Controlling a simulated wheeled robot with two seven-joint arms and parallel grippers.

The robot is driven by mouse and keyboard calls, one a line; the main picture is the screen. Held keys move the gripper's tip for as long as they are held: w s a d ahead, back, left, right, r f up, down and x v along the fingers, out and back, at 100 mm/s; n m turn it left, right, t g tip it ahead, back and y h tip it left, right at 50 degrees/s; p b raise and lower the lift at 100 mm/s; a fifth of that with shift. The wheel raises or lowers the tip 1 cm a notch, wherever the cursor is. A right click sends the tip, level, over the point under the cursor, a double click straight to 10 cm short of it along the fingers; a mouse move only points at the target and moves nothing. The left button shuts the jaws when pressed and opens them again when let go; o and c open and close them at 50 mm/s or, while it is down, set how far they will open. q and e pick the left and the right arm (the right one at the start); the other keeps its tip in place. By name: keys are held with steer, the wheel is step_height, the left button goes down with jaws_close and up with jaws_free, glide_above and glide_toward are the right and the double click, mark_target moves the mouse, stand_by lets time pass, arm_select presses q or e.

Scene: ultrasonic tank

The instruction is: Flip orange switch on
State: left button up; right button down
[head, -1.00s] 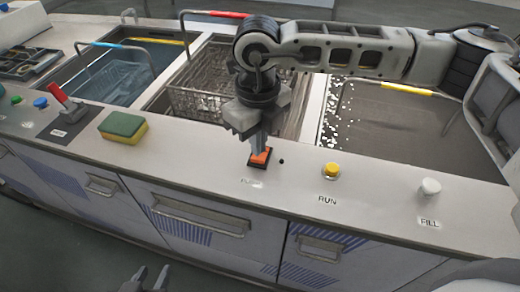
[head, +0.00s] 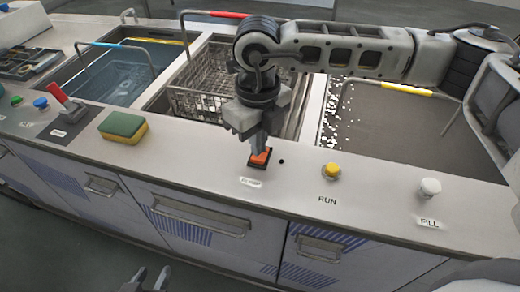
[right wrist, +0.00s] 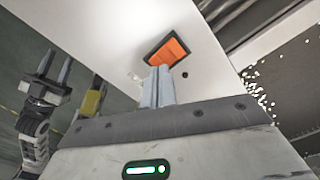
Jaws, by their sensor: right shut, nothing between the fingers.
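The orange switch (head: 260,157) is a rocker in a black frame on the counter's front strip, behind a small label. It also shows in the right wrist view (right wrist: 172,50). My right gripper (head: 257,152) is shut and empty, pointing down with its fingertips at the switch. In the right wrist view the closed fingertips (right wrist: 160,72) overlap the near edge of the switch; whether they touch it I cannot tell. My left gripper (head: 147,278) is at the bottom edge, well below the counter, with its two fingers apart.
A yellow RUN button (head: 331,170) and a white FILL button (head: 430,187) stand right of the switch. A green and yellow sponge (head: 123,126) and a red lever (head: 62,98) are to the left. A wire basket (head: 200,95) and tanks lie behind.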

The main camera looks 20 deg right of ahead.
steer(key=shift+f+b, duration=1)
steer(key=shift+f, duration=0.05)
stand_by(0.7)
steer(key=shift+r, duration=0.1)
steer(key=shift+r+p, duration=1.8)
steer(key=shift+r, duration=1.65)
